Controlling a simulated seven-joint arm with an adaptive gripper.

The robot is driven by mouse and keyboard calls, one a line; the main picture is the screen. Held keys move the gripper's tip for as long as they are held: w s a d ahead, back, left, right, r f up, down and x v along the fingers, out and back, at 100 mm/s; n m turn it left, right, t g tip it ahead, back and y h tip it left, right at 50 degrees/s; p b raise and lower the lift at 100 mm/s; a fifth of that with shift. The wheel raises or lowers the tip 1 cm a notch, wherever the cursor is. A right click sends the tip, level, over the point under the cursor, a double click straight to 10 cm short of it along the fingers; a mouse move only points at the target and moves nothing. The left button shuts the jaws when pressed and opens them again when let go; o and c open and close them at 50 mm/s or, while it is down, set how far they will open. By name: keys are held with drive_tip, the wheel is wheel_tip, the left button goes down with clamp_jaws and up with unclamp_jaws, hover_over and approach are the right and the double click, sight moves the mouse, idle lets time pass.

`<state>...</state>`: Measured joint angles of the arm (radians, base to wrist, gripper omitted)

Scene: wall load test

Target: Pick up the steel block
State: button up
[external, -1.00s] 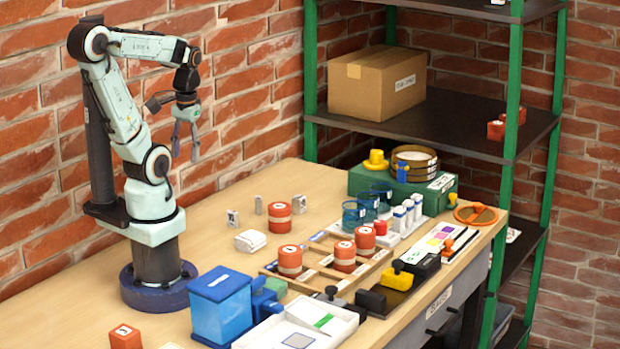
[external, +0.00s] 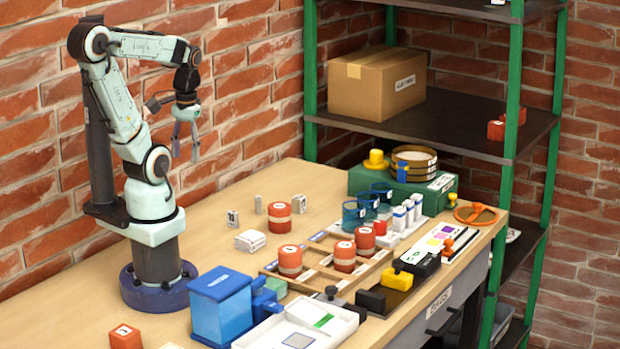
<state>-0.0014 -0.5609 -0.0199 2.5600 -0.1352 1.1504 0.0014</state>
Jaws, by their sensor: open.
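Several small grey, metal-looking blocks stand on the wooden table; one is the left block (external: 233,218), one is the thin middle block (external: 258,204), and one is the right block (external: 299,204) beside a red cylinder. I cannot tell which of them is the steel block; their labels are too small to read. My gripper (external: 186,156) hangs in the air near the brick wall, above and to the left of these blocks. Its fingers point down, apart and empty, touching nothing.
A stacked white block (external: 250,241) lies in front of the grey blocks. A red banded cylinder (external: 279,218) stands close to the right block. A wooden rack (external: 318,275) with red cylinders and a blue bin (external: 220,310) are nearer the front. The table's back left is clear.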

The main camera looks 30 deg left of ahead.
drive_tip(key=shift+o, duration=1.4)
